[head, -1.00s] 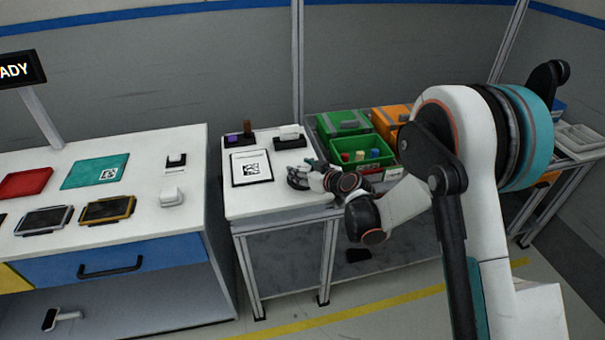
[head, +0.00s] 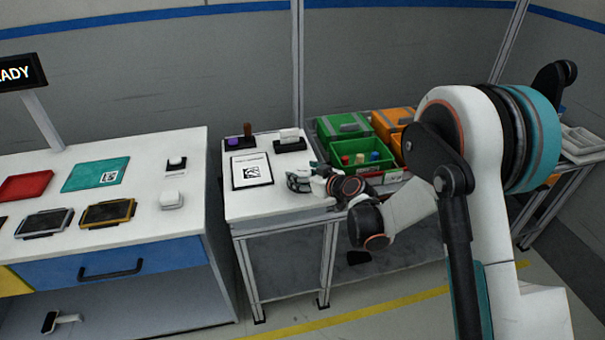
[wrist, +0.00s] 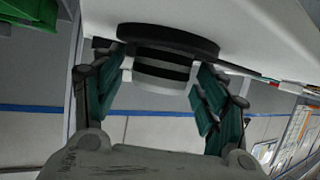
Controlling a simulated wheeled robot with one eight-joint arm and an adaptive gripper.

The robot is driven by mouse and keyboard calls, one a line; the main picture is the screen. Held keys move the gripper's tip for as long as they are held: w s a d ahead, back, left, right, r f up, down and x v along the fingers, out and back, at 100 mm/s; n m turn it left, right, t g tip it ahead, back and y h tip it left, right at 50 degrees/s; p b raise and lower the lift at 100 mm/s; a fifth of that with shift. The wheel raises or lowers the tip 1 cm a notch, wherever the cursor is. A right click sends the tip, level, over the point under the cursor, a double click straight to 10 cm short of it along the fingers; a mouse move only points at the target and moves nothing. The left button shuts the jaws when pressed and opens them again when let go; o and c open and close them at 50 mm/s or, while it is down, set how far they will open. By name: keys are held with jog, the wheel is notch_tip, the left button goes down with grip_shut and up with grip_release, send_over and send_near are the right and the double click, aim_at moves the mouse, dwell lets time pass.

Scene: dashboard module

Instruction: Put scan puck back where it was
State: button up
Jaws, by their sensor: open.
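A round, banded white and black puck, apparently the scan puck (wrist: 160,72), shows in the wrist view with a wide black disc (wrist: 168,36) against the white tabletop (wrist: 275,30). My gripper (wrist: 160,88) is open, with a teal finger on each side of the puck. A gap seems to show at the right finger; I cannot tell whether the left one touches. In the head view my gripper (head: 303,182) is low over the front right part of the small white table (head: 262,209). The puck cannot be made out clearly there.
A clipboard (head: 238,172) with a code sheet lies left of my gripper. Two dark holders, one with a purple block (head: 233,142) and one with a white block (head: 289,135), stand behind. A green bin (head: 351,148) with coloured items is to the right.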

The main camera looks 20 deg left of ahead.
jog(key=p+v, duration=0.2)
jog(key=v, duration=0.9)
jog(key=w+d+r+m+t+h, duration=0.15)
jog(key=d+r+t, duration=0.35)
jog(key=r, duration=0.6)
jog(key=w+d+r+m+t+h, duration=0.1)
jog(key=w+d+r+m+t, duration=0.15)
jog(key=d+r, duration=0.6)
jog(key=s+d+r+m+t+h, duration=0.25)
jog(key=d+r+m+h, duration=0.35)
jog(key=d+r, duration=0.55)
jog(key=s+d+f+m+g+h, duration=0.2)
jog(key=s+d+f+g+h, duration=0.35)
jog(key=s+d, duration=0.8)
jog(key=s+a+f+g+y, duration=0.1)
jog(key=s+f, duration=0.3)
jog(key=s, duration=0.4)
jog(key=s+a+f+n+g+y, duration=0.1)
jog(key=s+f+g, duration=0.3)
jog(key=s, duration=0.4)
jog(key=shift+s+a+f+y, duration=0.2)
jog(key=shift+a+f+y, duration=0.4)
jog(key=shift+a, duration=0.2)
